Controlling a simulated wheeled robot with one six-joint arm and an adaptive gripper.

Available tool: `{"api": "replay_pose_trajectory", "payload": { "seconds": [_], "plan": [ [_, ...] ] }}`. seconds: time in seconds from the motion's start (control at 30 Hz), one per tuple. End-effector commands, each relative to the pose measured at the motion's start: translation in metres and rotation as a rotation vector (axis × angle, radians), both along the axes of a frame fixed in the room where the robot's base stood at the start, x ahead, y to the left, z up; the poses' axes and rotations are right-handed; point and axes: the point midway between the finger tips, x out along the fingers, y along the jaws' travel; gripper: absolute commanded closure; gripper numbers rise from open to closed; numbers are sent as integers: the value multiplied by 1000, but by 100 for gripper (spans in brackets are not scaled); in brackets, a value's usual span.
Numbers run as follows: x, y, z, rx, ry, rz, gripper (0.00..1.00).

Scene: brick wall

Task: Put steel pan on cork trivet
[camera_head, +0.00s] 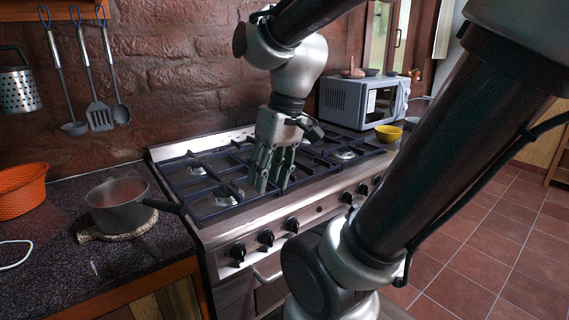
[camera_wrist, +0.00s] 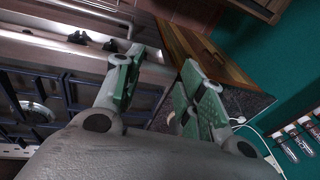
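The steel pan (camera_head: 119,206) is a grey saucepan with a dark handle. It sits upright on the round, light cork trivet (camera_head: 148,226) on the dark counter at the left. Its handle points right, toward the stove's edge. The trivet is mostly hidden under the pan, with its front rim showing. My gripper (camera_head: 272,180) hangs fingers down over the stove, to the right of the pan and apart from it. The wrist view shows my gripper's green-padded fingers (camera_wrist: 160,88) spread, with nothing held between them. I cannot make out the pan in that view.
The gas stove (camera_head: 230,225) with dark grates lies under my gripper. An orange basket (camera_head: 22,190) stands left of the pan. A yellow bowl (camera_head: 388,133) and a microwave (camera_head: 350,102) stand beyond the stove. Utensils (camera_head: 97,115) and a grater (camera_head: 18,90) hang on the wall.

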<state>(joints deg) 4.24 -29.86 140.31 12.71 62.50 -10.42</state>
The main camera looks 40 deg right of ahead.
Motion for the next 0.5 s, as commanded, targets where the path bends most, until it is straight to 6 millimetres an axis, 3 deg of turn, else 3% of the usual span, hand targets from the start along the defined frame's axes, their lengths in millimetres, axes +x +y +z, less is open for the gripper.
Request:
{"api": "replay_pose_trajectory", "payload": {
  "seconds": [0.2, 0.5],
  "plan": [
    [-13, -27, 18, -154, -193, -44, 61],
    [-13, -32, 21, -179, -228, -56, 61]
  ]
}}
